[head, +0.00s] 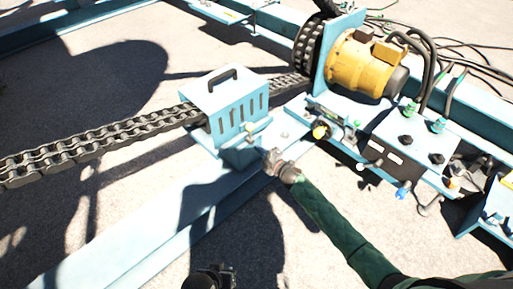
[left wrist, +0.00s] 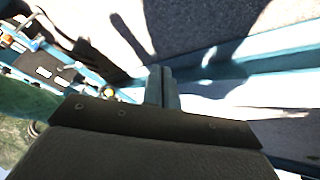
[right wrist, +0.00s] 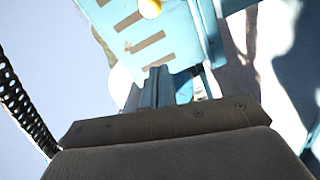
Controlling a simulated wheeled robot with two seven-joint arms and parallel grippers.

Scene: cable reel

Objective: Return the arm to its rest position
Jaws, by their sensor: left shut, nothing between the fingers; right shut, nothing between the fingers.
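My right gripper (head: 270,156) comes in on the green-sleeved arm from the lower right. My left gripper (head: 222,274) is at the bottom edge of the head view, partly cut off. Its fingers (left wrist: 162,85) are shut and empty over the blue frame beam (left wrist: 235,70).
A heavy chain (head: 95,143) runs through the guard to a sprocket beside a yellow motor (head: 362,65). A valve block (head: 410,140) with hoses and fittings stands at the right. A blue beam (head: 125,245) crosses the lower left. Open concrete floor (head: 90,80) lies at the left.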

